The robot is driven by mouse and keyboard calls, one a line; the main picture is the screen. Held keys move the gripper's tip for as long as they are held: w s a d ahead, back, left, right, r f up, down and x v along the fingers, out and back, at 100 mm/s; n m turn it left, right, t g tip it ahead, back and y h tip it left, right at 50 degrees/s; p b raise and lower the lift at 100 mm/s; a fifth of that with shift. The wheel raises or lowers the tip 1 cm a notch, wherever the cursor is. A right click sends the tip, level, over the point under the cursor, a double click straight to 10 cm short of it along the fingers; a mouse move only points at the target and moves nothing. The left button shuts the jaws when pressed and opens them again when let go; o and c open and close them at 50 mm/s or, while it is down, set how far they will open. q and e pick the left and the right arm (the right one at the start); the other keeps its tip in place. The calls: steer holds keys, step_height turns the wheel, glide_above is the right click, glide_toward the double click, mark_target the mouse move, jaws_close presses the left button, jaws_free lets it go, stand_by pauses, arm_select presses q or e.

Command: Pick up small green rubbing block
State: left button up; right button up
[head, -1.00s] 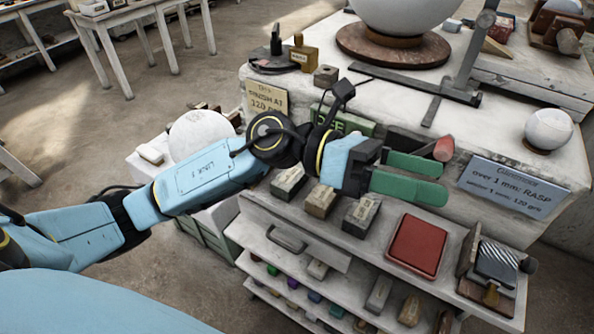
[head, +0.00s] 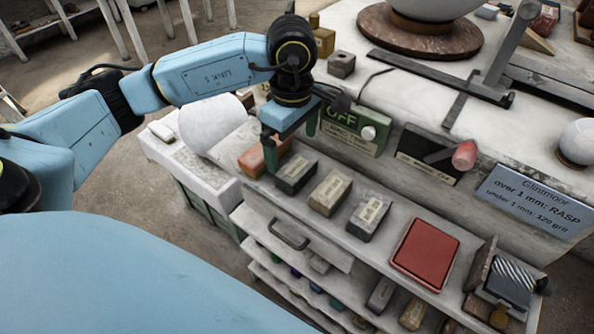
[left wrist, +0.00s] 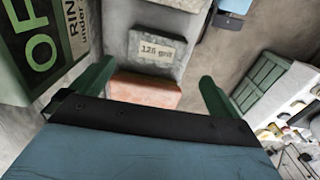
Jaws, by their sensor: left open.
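Small coloured blocks lie on the lower shelf in the head view. One at the left end looks green (head: 278,260) but is tiny and dark, so I cannot be sure it is the rubbing block. A purple block (head: 295,272) and a teal block (head: 315,287) lie to its right. My left gripper (head: 290,142) is open and empty, its green fingers pointing down over the left end of the top ledge, well above the lower shelf. Between its fingers in the left wrist view (left wrist: 155,85) I see an orange block (left wrist: 145,92) and a grey labelled block (left wrist: 157,48). My right gripper is not in view.
On the ledge stand a dark grey block (head: 296,175), a tan block (head: 330,192), a grey block (head: 368,216) and a red pad (head: 425,252). A drawer handle (head: 288,235) sticks out below. A green OFF box (head: 355,132) stands behind. A white sphere (head: 210,122) is at the left.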

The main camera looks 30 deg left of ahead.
mark_target(297, 167)
arm_select(q)
steer(key=f, duration=0.8)
steer(key=shift+w+d+f, duration=0.15)
steer(key=shift+w+d, duration=0.05)
steer(key=shift+w, duration=0.1)
steer(key=c, duration=1.2)
